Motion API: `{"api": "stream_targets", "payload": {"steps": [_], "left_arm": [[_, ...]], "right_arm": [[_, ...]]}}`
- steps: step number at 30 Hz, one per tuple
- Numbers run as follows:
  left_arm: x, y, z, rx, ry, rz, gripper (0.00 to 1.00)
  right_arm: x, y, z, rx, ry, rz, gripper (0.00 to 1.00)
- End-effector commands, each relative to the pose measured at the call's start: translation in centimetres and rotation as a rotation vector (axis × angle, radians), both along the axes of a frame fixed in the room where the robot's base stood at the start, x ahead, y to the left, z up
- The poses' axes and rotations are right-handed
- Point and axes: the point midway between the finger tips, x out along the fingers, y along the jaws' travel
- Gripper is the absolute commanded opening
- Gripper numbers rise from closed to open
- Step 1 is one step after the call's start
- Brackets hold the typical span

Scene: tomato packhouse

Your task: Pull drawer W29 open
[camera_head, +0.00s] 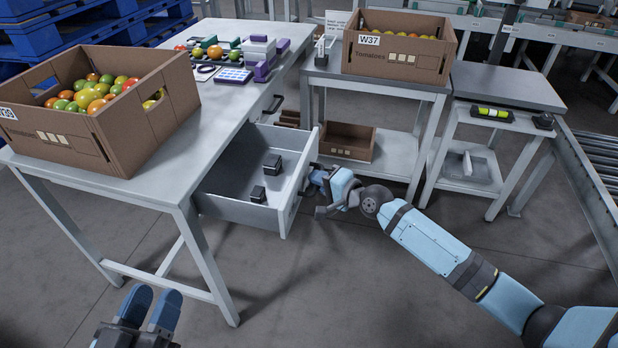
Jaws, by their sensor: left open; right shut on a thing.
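A grey drawer (240,211) under the white table stands pulled out, with its inside showing. Two small dark objects, one nearer (258,194) and one farther (272,165), lie in it. No W29 label can be read on it from here. My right gripper (316,178) is at the outer face of the drawer front, shut on the drawer's handle, which is mostly hidden by the fingers. My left gripper (152,298) is open and empty at the bottom left, low in front of the table and apart from the drawer.
The white table (190,158) bears a tomato carton (150,122) and small items. To the right stand a bench with carton W37 (400,62), a lower carton (345,142) on its shelf, a small side table (505,85) and a roller conveyor (600,160). Floor before the drawer is clear.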

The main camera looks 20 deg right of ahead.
Motion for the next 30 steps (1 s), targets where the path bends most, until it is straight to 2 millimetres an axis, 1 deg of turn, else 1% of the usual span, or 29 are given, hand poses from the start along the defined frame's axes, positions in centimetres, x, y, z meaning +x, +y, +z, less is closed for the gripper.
{"api": "stream_targets", "payload": {"steps": [4, 5, 6, 7, 8, 16, 20, 23, 27, 30], "left_arm": [[0.0, 0.0, -0.2, 0.001, 0.004, 0.000, 0.43], [0.0, 0.0, -0.3, 0.002, 0.005, 0.000, 0.43], [0.0, 0.0, -0.3, 0.002, 0.006, 0.000, 0.43], [0.0, 0.0, -0.3, 0.002, 0.006, 0.000, 0.43], [0.0, 0.0, -0.3, 0.002, 0.006, 0.001, 0.43], [0.0, 0.0, -0.3, 0.002, 0.006, 0.001, 0.43], [0.0, 0.0, 0.2, 0.000, -0.001, 0.002, 0.43], [0.0, 0.1, 1.2, -0.009, -0.023, 0.006, 0.43], [-0.2, 0.3, 2.5, -0.030, -0.065, 0.019, 0.43], [-0.2, 0.3, 2.9, -0.034, -0.078, 0.026, 0.43]], "right_arm": [[0.0, 0.1, 0.0, 0.001, 0.000, 0.000, 0.00], [0.1, 0.1, 0.0, 0.001, 0.000, 0.000, 0.17], [0.0, 0.1, 0.0, 0.001, 0.000, 0.000, 0.26], [0.0, 0.1, 0.0, 0.001, 0.000, 0.000, 0.33], [0.0, 0.1, 0.0, 0.001, 0.000, 0.000, 0.37], [0.0, 0.0, 0.1, 0.001, -0.001, 0.000, 0.37], [-0.8, -0.5, 0.3, 0.000, 0.000, 0.000, 0.37], [-2.2, -1.4, 0.6, -0.001, 0.002, 0.001, 0.37], [-4.9, -3.1, 1.3, -0.002, 0.002, 0.000, 0.37], [-6.8, -4.4, 1.7, -0.003, 0.002, 0.001, 0.37]]}}
